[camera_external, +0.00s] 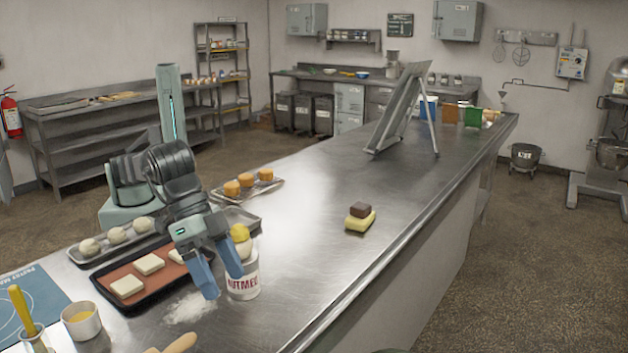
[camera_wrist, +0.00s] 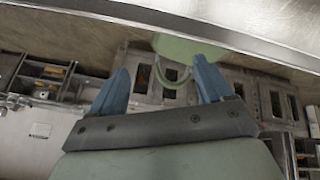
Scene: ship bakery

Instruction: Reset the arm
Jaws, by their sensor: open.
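My gripper (camera_external: 222,285) hangs over the near part of the steel counter (camera_external: 310,250), pointing down. Its two blue fingers are spread with nothing between them. The wrist view also shows the gripper (camera_wrist: 160,65) with its fingers apart and empty. In the external view the fingers are in front of or beside a white tin marked NUTMEG (camera_external: 243,285). I cannot tell whether they touch it. A yellow rounded thing (camera_external: 240,232) sits above a whitish one (camera_external: 243,249) at the tin's top. The arm is bent low over the counter.
Left of the gripper are a tray with pale squares (camera_external: 110,296), a tray of dough balls (camera_external: 78,258) and a white cup (camera_external: 82,321). Orange muffins (camera_external: 232,188) lie behind. A brown block (camera_external: 360,210) rests on a yellow one (camera_external: 359,222).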

